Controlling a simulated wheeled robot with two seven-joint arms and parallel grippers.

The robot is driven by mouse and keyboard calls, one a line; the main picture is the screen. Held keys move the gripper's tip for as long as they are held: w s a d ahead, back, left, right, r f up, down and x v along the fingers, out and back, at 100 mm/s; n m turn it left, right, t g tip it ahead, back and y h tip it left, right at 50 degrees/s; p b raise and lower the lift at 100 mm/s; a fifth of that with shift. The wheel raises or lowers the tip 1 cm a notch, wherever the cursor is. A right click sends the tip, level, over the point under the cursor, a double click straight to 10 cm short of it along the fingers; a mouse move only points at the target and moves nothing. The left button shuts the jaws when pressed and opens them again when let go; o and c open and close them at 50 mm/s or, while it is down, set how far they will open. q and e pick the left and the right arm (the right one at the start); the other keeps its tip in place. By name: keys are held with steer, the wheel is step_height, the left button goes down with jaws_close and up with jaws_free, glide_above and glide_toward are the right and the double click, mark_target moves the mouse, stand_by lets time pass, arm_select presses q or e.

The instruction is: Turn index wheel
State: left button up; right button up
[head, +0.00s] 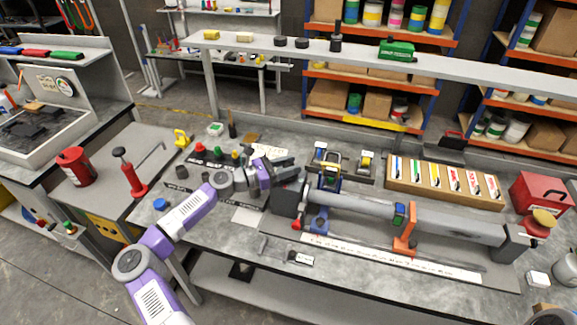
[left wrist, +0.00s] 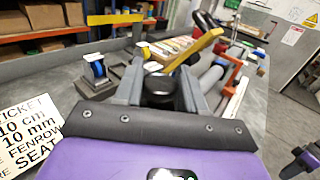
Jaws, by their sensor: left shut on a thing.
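My left gripper (head: 283,169) reaches in from the left over the bench, at the left end of the tube fixture. In the left wrist view its two grey fingers (left wrist: 160,92) are shut on a dark round knob, which looks like the index wheel (left wrist: 160,83). The fingers stand on either side of it, and its lower part is hidden. In the head view the gripper hides the wheel. A dark block (head: 288,198) holds the left end of a long grey tube (head: 450,221).
An orange support (head: 405,238) stands under the tube. A tray of coloured cards (head: 445,185) and a red box (head: 540,193) are at the right. Small knobs (head: 217,152) stand behind my left arm. A grey shelf (head: 310,52) runs above the bench's back.

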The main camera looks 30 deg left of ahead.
arm_select(q)
steer(key=shift+w+r+m+g+h, duration=0.1)
steer(key=shift+r+m+g+h, duration=0.15)
steer(key=shift+m+g+h, duration=0.2)
steer(key=o, duration=1)
steer(key=shift+c, duration=0.2)
steer(key=shift+f, duration=0.1)
steer(key=shift+a, duration=0.1)
steer(key=v, duration=0.7)
steer(key=shift+s, duration=0.2)
steer(key=shift+a, duration=0.1)
